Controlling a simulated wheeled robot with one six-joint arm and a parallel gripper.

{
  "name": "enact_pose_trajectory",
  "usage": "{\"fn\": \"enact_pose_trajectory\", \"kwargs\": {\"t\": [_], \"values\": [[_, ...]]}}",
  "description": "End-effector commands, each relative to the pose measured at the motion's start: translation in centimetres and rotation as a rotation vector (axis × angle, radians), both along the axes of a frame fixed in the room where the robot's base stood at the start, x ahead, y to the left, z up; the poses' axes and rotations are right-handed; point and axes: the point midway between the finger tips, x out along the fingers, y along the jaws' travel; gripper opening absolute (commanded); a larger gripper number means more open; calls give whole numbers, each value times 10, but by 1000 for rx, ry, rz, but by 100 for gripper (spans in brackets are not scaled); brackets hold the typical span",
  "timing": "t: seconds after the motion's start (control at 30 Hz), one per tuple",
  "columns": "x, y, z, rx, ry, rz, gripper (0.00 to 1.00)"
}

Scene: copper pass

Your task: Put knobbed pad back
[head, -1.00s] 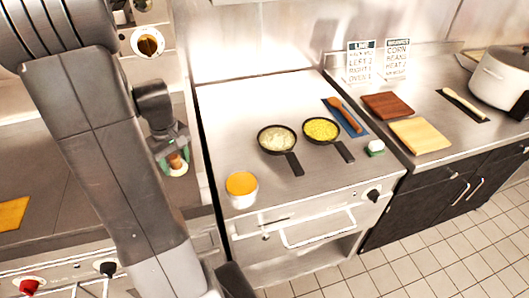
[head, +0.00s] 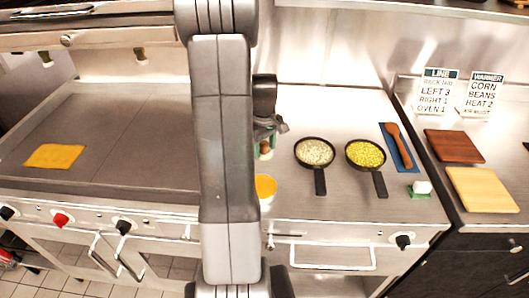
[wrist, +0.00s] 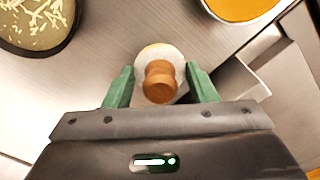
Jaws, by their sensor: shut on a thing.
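The knobbed pad is a round white pad with a turned wooden knob (wrist: 159,82); it also shows small in the head view (head: 265,150). My gripper (wrist: 160,84) has its green fingers on either side of it and is shut on it. In the head view my gripper (head: 266,136) holds it near the left edge of the steel top, behind the orange-filled pot (head: 265,187). The wrist view does not make clear how high the pad is above the surface.
Two black pans, one with pale shreds (head: 315,152) and one with yellow corn (head: 365,154), stand right of the pad. An orange sheet (head: 54,156) lies on the dark griddle (head: 130,140).

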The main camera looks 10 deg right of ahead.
Motion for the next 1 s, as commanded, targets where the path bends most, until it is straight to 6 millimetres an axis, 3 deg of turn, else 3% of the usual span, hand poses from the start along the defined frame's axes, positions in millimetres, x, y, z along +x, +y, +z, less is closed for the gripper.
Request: {"fn": "enact_pose_trajectory", "kwargs": {"t": [0.2,0.57,0.6,0.7,1.0], "values": [[0,0,-26,1,3,0,30],[0,0,-32,0,1,-1,30],[0,0,-32,0,1,-1,53],[0,0,-31,0,1,-1,73],[0,0,-29,0,1,-1,73]]}}
